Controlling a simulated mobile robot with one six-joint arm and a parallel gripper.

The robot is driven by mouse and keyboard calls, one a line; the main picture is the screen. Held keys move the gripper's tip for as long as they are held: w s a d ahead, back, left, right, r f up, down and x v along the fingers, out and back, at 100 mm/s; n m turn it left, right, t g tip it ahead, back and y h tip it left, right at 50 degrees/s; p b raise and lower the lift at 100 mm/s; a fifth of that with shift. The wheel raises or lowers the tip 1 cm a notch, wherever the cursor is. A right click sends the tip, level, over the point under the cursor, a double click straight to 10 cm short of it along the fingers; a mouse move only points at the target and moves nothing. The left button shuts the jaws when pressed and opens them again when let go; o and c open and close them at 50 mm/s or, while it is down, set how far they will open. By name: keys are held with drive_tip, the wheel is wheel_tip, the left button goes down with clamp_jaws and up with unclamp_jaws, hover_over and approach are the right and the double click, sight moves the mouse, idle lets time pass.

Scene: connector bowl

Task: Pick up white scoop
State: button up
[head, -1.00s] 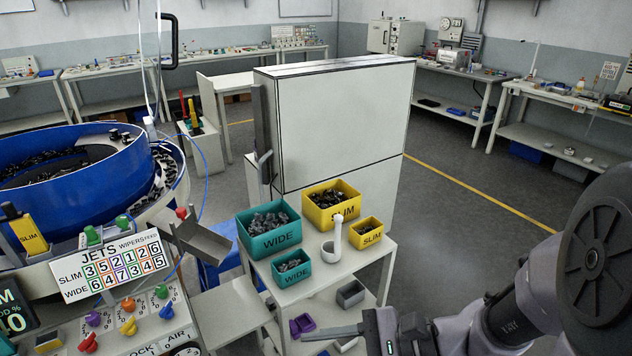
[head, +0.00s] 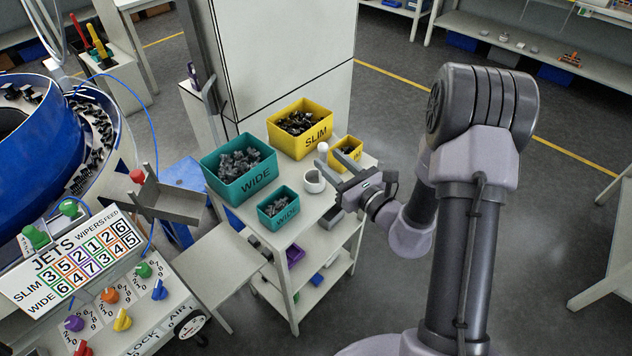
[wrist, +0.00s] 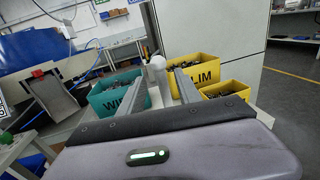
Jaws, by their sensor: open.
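The white scoop (head: 314,183) stands on the small white table among the bins, its round cup down and its handle upright. Its rounded handle top also shows in the wrist view (wrist: 157,64), between the two fingers in the picture. My gripper (head: 331,159) is open and empty at the table's right side, its fingers pointing towards the scoop. In the head view a finger covers part of the handle. I cannot tell whether the handle is between the fingertips or just beyond them.
A large teal WIDE bin (head: 223,180) and small teal bin (head: 270,220) stand left of the scoop. A large yellow SLIM bin (head: 318,136) and small yellow bin (head: 357,150) stand behind and right. A white cabinet (head: 280,60) rises behind the table.

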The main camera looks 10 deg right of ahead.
sight(325, 155)
drive_tip(key=x, duration=0.4)
drive_tip(key=shift+w+f+b, duration=0.1)
drive_tip(key=shift+b, duration=0.25)
clamp_jaws()
idle(0.9)
